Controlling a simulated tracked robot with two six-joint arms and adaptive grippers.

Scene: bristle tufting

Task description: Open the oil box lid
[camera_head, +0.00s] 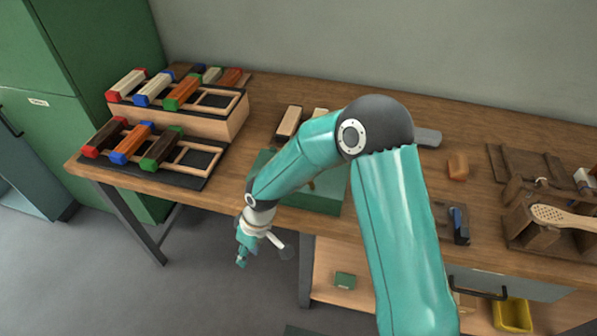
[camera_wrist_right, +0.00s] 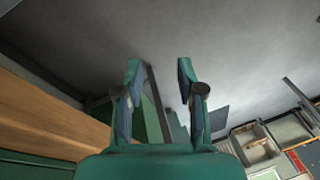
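No box that I can surely name as the oil box shows in either view. A small green box (camera_head: 345,281) sits on the shelf under the bench; I cannot tell whether it is the one. My right gripper (camera_head: 242,258) hangs in front of the bench's front edge, over the floor, and touches nothing. In the right wrist view its two fingers (camera_wrist_right: 159,78) are spread apart with nothing between them. My right arm crosses the middle of the head view and hides part of the bench top. My left gripper is not in view.
The wooden bench (camera_head: 470,130) bears a green slab (camera_head: 325,203), partly behind my arm, stepped racks (camera_head: 190,122) of coloured blocks at left, an orange block (camera_head: 458,166) and a wooden holder with a brush (camera_head: 565,217) at right. A yellow bin (camera_head: 513,316) is below.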

